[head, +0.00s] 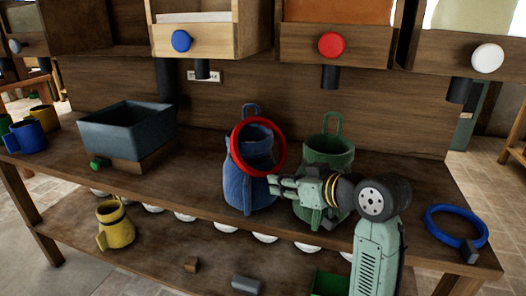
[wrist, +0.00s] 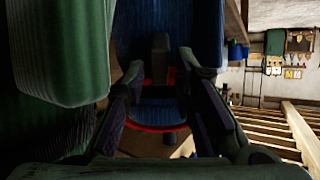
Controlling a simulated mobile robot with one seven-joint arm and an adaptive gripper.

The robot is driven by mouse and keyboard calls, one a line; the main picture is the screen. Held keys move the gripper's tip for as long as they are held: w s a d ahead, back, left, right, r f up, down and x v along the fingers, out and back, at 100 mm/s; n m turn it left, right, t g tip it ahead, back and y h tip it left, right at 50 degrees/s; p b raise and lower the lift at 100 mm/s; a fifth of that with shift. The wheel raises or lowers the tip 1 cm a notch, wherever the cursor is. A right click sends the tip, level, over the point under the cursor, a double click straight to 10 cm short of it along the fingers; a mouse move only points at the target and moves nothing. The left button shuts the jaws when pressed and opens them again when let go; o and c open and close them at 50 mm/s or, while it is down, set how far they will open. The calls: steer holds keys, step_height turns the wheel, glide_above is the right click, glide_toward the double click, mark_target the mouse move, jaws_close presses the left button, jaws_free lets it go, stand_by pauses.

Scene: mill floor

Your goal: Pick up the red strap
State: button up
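The red strap (head: 285,148) is a ring that stands tilted at the upper part of the blue sack-like jug (head: 245,190). I cannot tell whether it goes around the jug's neck or leans on its front. My gripper (head: 276,184) is at the ring's lower right, in front of the blue jug. In the wrist view the two fingers (wrist: 161,75) are apart, with a dark grey block (wrist: 160,55) between them and visible gaps on both sides. The red strap's lower arc (wrist: 155,128) shows between the fingers.
A green jug (head: 335,160) stands close behind my wrist. A blue ring with a grey clasp (head: 440,210) lies at the right of the bench. A grey bin (head: 125,130) and mugs stand left. Drawers with spouts (head: 330,75) hang above. A lower shelf holds a yellow jug (head: 117,222).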

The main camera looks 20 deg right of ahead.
steer(key=shift+w+f, duration=0.1)
steer(key=shift+w, duration=0.1)
steer(key=shift+c, duration=0.5)
jaws_close()
